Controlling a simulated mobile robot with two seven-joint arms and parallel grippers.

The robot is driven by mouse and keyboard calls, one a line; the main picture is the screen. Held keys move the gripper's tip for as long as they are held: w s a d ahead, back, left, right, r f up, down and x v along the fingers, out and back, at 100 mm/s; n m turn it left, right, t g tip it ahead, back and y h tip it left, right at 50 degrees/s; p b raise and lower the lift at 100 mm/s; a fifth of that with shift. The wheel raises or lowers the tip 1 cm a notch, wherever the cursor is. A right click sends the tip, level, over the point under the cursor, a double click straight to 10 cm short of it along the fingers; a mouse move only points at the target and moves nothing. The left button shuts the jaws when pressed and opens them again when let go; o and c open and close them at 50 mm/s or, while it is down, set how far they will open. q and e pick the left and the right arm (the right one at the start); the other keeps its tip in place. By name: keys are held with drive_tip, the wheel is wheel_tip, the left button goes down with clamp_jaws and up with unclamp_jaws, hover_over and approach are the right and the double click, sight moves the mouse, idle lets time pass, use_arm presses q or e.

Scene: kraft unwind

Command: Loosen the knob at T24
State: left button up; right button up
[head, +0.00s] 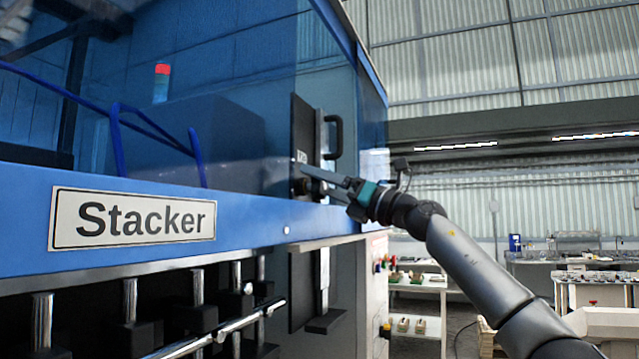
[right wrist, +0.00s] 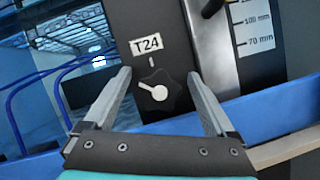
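The T24 knob (right wrist: 155,92) is a dark, lobed knob with a white pointer, on a black plate (right wrist: 125,18) under a white T24 label (right wrist: 147,44). Its pointer aims left in the right wrist view. My right gripper (right wrist: 160,80) is open, with one finger on each side of the knob and gaps to both. My left gripper is not in view.
A black handle (head: 334,136) sticks out right of the plate. A blue frame beam (head: 250,215) with a Stacker sign (head: 132,218) runs below the window. A scale label (right wrist: 256,28) is right of the knob. Shelves and benches stand at the back right.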

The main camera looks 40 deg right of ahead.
drive_tip(key=c, duration=1.3)
drive_tip(key=shift+n, duration=0.6)
drive_tip(key=n+y, duration=0.2)
drive_tip(key=shift+a+n+g, duration=0.1)
drive_tip(key=shift+n+g, duration=0.2)
drive_tip(key=shift+n, duration=0.1)
drive_tip(key=n+g+y+p, duration=0.1)
drive_tip(key=n+y+p, duration=0.1)
drive_tip(key=n, duration=0.2)
drive_tip(key=shift+r, duration=0.15)
drive_tip(key=n+g+y+p, duration=0.1)
drive_tip(key=n+p, duration=0.1)
drive_tip(key=n, duration=0.1)
drive_tip(key=n+g+y+p, duration=0.1)
drive_tip(key=n+p, duration=0.1)
drive_tip(key=n, duration=0.1)
drive_tip(key=shift+s+a+r, duration=0.1)
drive_tip(key=shift+s, duration=0.05)
drive_tip(key=shift+s+a+f+n+g+y+p, duration=0.15)
drive_tip(key=shift+n+g+y+p, duration=0.25)
drive_tip(key=shift+n+p, duration=0.7)
drive_tip(key=shift+w+d+f+n+g+y+p, duration=0.15)
drive_tip(key=shift+n+g+p, duration=0.35)
drive_tip(key=shift+n+p, duration=0.55)
drive_tip(key=shift+s+a+n, duration=0.1)
drive_tip(key=shift+n, duration=0.15)
